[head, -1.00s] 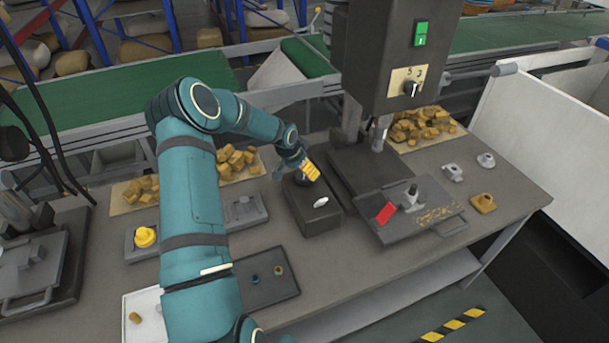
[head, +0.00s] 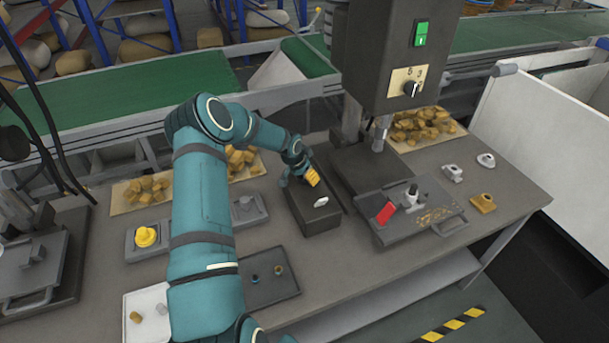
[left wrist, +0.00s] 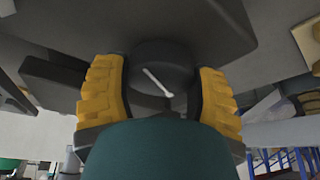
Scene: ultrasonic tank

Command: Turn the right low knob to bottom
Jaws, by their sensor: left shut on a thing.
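A white pointer line (left wrist: 158,83) on the knob runs from upper left to lower right. The knob is mostly hidden in the head view. My right gripper is not in view.
The drill press (head: 400,50) stands behind, with a green switch (head: 421,34) and a numbered dial (head: 411,88). A yellow button (head: 146,236) and a dark tray (head: 268,288) are left.

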